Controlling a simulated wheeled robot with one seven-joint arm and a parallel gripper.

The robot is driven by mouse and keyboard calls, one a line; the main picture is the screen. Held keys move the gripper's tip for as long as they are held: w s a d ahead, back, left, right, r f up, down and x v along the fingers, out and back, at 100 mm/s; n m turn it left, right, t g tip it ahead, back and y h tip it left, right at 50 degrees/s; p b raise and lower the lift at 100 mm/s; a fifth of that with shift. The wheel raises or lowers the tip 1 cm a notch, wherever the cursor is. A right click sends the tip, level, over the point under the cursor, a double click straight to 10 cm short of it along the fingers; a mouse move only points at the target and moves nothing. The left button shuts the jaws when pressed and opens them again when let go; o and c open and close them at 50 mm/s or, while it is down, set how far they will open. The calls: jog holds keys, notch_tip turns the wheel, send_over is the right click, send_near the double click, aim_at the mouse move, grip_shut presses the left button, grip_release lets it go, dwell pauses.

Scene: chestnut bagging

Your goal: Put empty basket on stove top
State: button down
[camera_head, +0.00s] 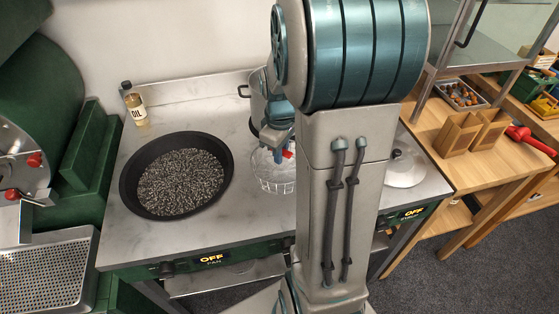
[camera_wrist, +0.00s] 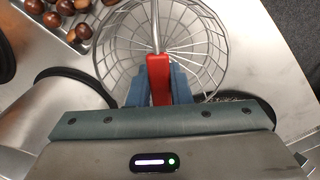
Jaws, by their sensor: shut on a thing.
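My gripper (camera_head: 279,142) is over the middle of the stove top (camera_head: 215,225). In the wrist view my gripper (camera_wrist: 158,85) is shut on the red handle (camera_wrist: 158,72) of the wire basket (camera_wrist: 112,50). The round mesh basket (camera_head: 275,178) hangs below my gripper, over the pale counter to the right of the black pan. Its mesh looks empty in the wrist view. I cannot tell whether its bottom touches the surface. My arm hides part of the stove top to the right.
The black pan (camera_head: 128,190) holds dark grains. An oil bottle (camera_head: 133,104) stands at the back left. A metal pot (camera_head: 258,100) is behind the basket, and a pale lid (camera_head: 404,168) lies to the right. Chestnuts (camera_wrist: 66,8) sit on a tray in the wrist view.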

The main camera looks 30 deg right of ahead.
aim_at(278, 173)
jog(key=shift+w+a+f, duration=0.2)
jog(key=shift+a, duration=0.15)
jog(key=shift+f, duration=2.1)
jog(key=c, duration=1.3)
grip_release()
jog(key=shift+f, duration=0.1)
